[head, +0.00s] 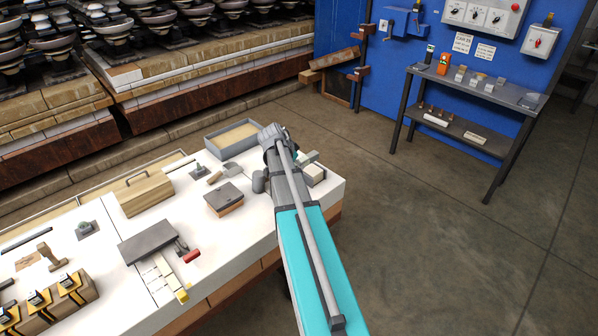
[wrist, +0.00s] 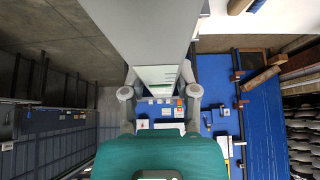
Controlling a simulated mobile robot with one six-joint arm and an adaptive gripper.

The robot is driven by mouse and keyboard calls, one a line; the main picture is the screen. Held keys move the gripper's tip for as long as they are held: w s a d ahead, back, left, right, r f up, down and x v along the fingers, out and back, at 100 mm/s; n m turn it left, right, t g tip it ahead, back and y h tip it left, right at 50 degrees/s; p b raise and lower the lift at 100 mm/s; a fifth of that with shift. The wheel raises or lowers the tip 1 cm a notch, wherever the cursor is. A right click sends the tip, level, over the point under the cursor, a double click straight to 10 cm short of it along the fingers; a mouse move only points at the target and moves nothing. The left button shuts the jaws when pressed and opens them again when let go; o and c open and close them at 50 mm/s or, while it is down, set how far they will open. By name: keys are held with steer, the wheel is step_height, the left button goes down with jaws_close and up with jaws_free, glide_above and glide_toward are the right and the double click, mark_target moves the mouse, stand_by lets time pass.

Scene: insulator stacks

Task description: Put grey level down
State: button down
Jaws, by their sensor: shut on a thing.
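The grey level (wrist: 158,30) fills the upper middle of the wrist view as a long, plain grey body with a paler end face. My gripper (wrist: 160,92) has a finger on each side of it and is shut on it. In the head view my teal arm reaches over the right end of the white-topped table (head: 332,186). It hides most of my gripper and the level there, so I cannot tell whether the level touches the table.
A grey tray (head: 232,137) and a grey-topped block (head: 224,198) lie left of my arm. A wooden toolbox (head: 146,193) and a dark grey plate (head: 147,241) stand farther left. A metal bench (head: 478,88) is against the blue wall; the floor right of the table is clear.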

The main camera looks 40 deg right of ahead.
steer(key=s+a+r+p, duration=0.4)
steer(key=s+r+p, duration=0.1)
steer(key=s+r, duration=0.1)
steer(key=shift+a+r, duration=0.35)
steer(key=shift+f, duration=0.1)
steer(key=w+d+f+b, duration=0.1)
steer(key=w+d, duration=0.1)
steer(key=w+d+f+b, duration=0.1)
steer(key=w+d+f, duration=0.1)
steer(key=w+d+f+b, duration=0.1)
steer(key=w+d+b, duration=0.1)
steer(key=w, duration=0.1)
steer(key=shift+d+f, duration=0.15)
steer(key=shift+w+d+f+b, duration=0.45)
steer(key=shift+f+b, duration=0.3)
steer(key=shift+b, duration=0.05)
steer(key=shift+w+d+f+b, duration=0.4)
steer(key=shift+w+f+b, duration=0.1)
steer(key=shift+f+b, duration=0.3)
steer(key=shift+w+d+f+b, duration=0.45)
steer(key=shift+f+b, duration=0.3)
steer(key=shift+f, duration=0.1)
steer(key=f+b, duration=0.4)
steer(key=shift+w+d, duration=0.25)
steer(key=shift+w, duration=0.05)
steer(key=shift+f+b, duration=0.55)
steer(key=shift+b, duration=0.1)
